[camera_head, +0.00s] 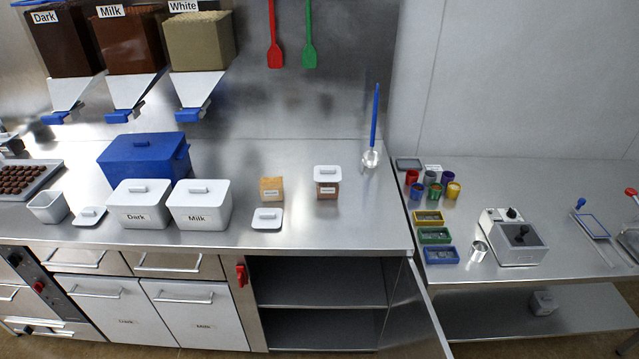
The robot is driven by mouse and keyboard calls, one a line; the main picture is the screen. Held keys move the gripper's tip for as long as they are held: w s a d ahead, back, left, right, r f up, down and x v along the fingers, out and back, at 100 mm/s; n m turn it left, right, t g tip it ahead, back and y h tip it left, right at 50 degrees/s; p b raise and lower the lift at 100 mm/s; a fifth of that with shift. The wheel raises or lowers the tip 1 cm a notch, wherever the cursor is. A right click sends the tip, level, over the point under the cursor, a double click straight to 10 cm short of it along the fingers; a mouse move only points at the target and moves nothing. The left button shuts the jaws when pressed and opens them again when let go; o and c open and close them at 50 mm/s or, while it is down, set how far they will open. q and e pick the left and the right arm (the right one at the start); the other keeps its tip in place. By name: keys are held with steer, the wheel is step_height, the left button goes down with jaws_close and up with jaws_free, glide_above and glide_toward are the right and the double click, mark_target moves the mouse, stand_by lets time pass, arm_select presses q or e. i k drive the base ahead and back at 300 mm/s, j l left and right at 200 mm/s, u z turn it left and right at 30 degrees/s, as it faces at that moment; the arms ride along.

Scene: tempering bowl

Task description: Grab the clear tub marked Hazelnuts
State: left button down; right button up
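Two small clear tubs with white labels stand on the steel counter, right of the white tubs; their labels are too small to read. The left clear tub (271,188) is open and filled with tan contents. A loose white lid (267,218) lies on the counter just in front of it. The right clear tub (327,192) holds brown contents and has a white lid (328,173) on top. I cannot tell from the labels which one is marked Hazelnuts. Neither of my grippers is in view.
White tubs marked Dark (141,204) and Milk (200,205) stand left, before a blue box (145,158). A blue-handled ladle (373,130) is at the back right. Below, a cabinet door (426,310) hangs open. The counter right of the clear tubs is free.

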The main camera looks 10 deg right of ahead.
mark_target(323, 190)
steer(key=i+j+z, duration=0.2)
steer(key=i+j, duration=0.2)
steer(key=j, duration=0.25)
steer(key=i+j+z, duration=0.15)
steer(key=j, duration=0.2)
